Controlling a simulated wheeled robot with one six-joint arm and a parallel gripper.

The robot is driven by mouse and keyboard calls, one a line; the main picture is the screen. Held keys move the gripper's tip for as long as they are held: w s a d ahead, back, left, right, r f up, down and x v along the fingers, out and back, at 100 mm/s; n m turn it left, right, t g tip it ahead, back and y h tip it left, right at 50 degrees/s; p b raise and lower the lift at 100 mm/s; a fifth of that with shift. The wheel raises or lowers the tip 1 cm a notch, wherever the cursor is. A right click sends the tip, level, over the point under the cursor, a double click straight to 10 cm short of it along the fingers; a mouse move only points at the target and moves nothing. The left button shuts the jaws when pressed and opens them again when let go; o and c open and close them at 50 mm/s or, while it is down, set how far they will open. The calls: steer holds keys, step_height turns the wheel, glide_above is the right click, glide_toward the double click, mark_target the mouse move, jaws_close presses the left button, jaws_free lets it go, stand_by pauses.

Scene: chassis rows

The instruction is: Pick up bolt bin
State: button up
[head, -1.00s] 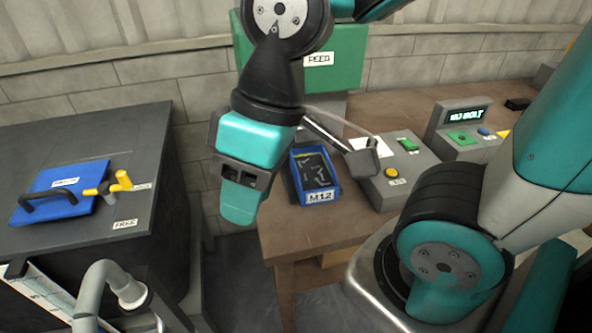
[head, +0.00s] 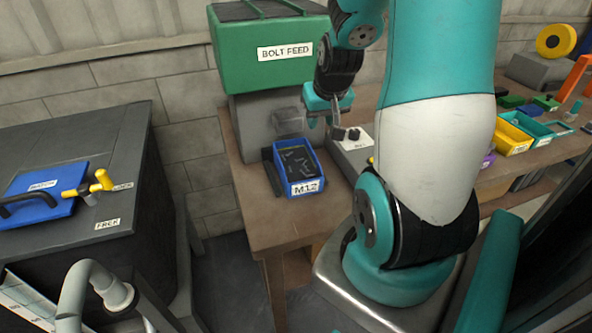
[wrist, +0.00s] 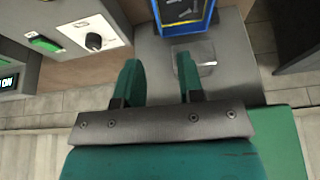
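The bolt bin (head: 303,180) is a blue open box with an M12 label on its front and dark bolts inside. It stands upright on the brown table below the green bolt feed. In the wrist view, part of the bin (wrist: 187,29) shows at the top edge, beyond the fingertips. My gripper (head: 320,119) is above and behind the bin, to its right, apart from it. In the wrist view, my gripper (wrist: 158,68) has its two teal fingers spread with nothing held between them.
The green bolt feed (head: 270,55) stands on a grey base behind the bin, with a translucent piece (head: 288,121) low on it. A grey control box (head: 350,150) is right of the bin. A yellow bin (head: 510,139) stands farther right. The table's front left is clear.

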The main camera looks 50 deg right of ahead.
mark_target(313, 152)
steer(key=x, duration=0.6)
steer(key=p+x, duration=0.1)
steer(key=x, duration=0.5)
steer(key=shift+d, duration=0.2)
steer(key=shift+p+x, duration=0.7)
steer(key=shift+x, duration=1.9)
steer(key=shift+s+d, duration=0.1)
steer(key=shift+d, duration=0.1)
jaws_close()
